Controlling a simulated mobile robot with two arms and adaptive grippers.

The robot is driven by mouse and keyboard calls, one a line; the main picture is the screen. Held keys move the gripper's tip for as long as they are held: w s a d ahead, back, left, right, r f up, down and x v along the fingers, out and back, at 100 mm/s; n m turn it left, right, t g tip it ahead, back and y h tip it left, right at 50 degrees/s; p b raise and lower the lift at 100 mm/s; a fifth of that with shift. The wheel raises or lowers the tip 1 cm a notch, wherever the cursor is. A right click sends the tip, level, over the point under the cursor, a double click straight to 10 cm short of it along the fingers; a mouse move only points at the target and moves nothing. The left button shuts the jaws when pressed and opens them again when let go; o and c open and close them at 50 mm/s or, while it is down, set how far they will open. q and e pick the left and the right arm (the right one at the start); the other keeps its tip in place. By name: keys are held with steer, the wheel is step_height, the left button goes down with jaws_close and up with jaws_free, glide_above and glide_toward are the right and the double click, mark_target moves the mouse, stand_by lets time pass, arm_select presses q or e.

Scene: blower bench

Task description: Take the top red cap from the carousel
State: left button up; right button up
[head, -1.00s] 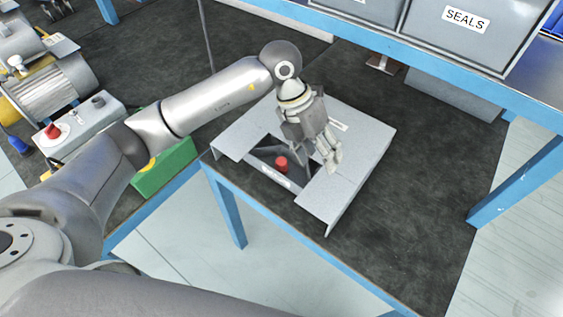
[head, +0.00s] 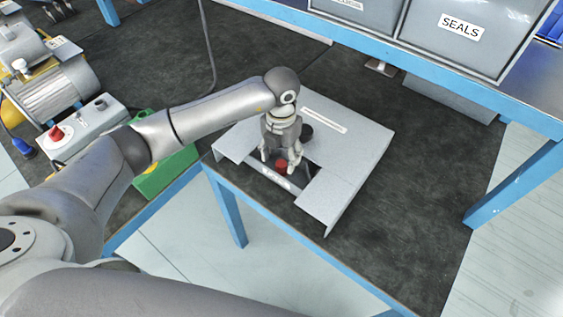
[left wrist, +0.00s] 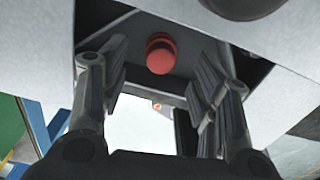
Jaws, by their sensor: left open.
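The red cap (head: 281,165) sits in the opening at the front of the grey carousel housing (head: 345,150) on the bench. It also shows in the left wrist view (left wrist: 160,53), at the top between the fingers. My left gripper (head: 281,163) points down at the opening with its fingers spread on either side of the cap. In the left wrist view the open fingers (left wrist: 162,90) show clear gaps to the cap on both sides. The rest of the carousel is hidden inside the housing. My right gripper is not in view.
A grey control box with a red button (head: 58,132) and a green block (head: 165,172) lie to the left. A blue shelf with a SEALS bin (head: 462,30) overhangs the back right. The dark mat right of the housing is clear.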

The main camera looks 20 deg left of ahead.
mark_target(281, 165)
arm_select(q)
steer(key=shift+f, duration=1.25)
steer(key=c, duration=0.8)
steer(key=shift+r, duration=0.1)
